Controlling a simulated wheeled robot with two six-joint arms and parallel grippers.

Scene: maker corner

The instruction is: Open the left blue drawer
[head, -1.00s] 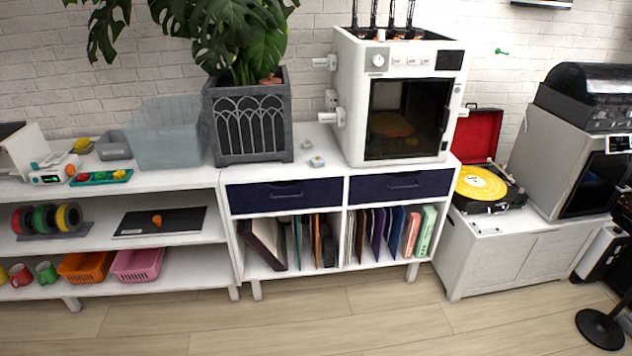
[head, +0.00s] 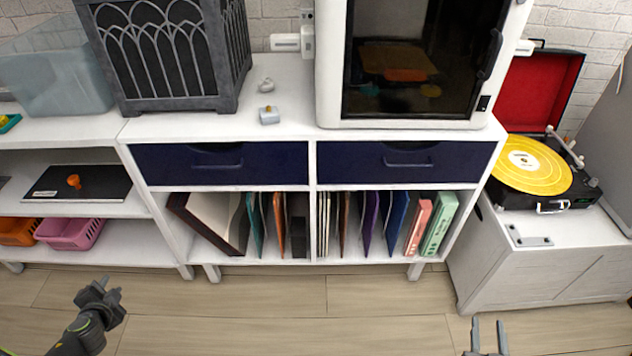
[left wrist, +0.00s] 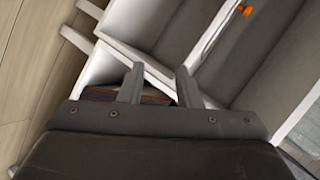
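The left blue drawer (head: 222,164) is a dark navy front in the white cabinet, closed flush, with a handle (head: 216,165) at its middle. The right blue drawer (head: 404,161) beside it is also closed. My left gripper (head: 98,288) is low at the left, in front of the cabinet and well short of the drawer. In the left wrist view its two fingers (left wrist: 157,84) are apart with nothing between them. My right gripper (head: 487,335) shows at the bottom edge, fingers apart and empty, far from the drawer.
A dark planter (head: 170,60) and a white 3D-printer-like machine (head: 330,85) stand on the cabinet top. Folders and books (head: 372,222) fill the open shelf below the drawers. A record player (head: 540,170) is at the right. The floor (head: 270,310) in front is clear.

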